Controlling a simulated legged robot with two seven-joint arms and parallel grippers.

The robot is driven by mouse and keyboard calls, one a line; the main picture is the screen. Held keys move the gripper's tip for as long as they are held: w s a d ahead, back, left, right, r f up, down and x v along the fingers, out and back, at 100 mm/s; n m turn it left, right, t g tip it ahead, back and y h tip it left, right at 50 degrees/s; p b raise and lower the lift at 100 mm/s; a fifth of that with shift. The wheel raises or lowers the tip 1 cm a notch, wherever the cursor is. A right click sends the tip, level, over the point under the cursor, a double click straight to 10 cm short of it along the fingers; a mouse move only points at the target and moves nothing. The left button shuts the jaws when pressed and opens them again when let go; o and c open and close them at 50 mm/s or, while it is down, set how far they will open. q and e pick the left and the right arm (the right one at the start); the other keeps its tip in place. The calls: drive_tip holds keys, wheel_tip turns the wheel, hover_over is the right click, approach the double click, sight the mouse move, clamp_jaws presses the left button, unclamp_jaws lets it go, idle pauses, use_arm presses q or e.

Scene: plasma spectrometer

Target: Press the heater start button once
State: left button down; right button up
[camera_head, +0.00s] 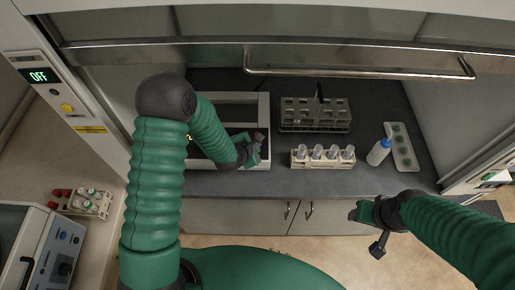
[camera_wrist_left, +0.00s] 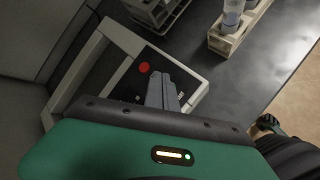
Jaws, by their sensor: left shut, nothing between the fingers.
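A white-framed device (camera_head: 262,105) with a dark front panel stands on the dark bench; its frame also shows in the left wrist view (camera_wrist_left: 125,38). A round red button (camera_wrist_left: 144,68) sits on this panel; I cannot read whether it is the heater start button. My left gripper (camera_head: 256,148) is over the panel's right part. In the left wrist view its shut, empty fingers (camera_wrist_left: 161,80) lie just beside the red button and cover part of the panel, with small markings near them. Contact cannot be told. My right gripper (camera_head: 362,212) hangs in front of the bench, its fingers unclear.
A wooden rack with tubes (camera_head: 322,163), a grey rack (camera_head: 315,115), a white bottle (camera_head: 379,151) and a tray (camera_head: 403,148) stand right of the device. A raised sash handle (camera_head: 360,68) crosses behind. A display reading OFF (camera_head: 39,76) is at left.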

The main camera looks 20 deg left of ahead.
use_arm(q)
wheel_tip(320, 180, up, 5)
drive_tip(key=p, duration=0.3)
drive_tip(key=shift+f, duration=0.2)
drive_tip(key=shift+f, duration=0.1)
idle(0.3)
drive_tip(key=shift+s+f+m+b, duration=0.1)
drive_tip(key=shift+s+m+b, duration=0.1)
drive_tip(key=shift+m+b, duration=0.2)
drive_tip(key=s+a+f+m+g+y+b, duration=0.1)
drive_tip(key=s+a+m+g+b, duration=0.2)
drive_tip(key=s+m+b, duration=0.9)
drive_tip(key=s+m+g, duration=0.3)
drive_tip(key=s+m, duration=0.6)
drive_tip(key=m, duration=0.3)
drive_tip(key=shift+m+g, duration=0.3)
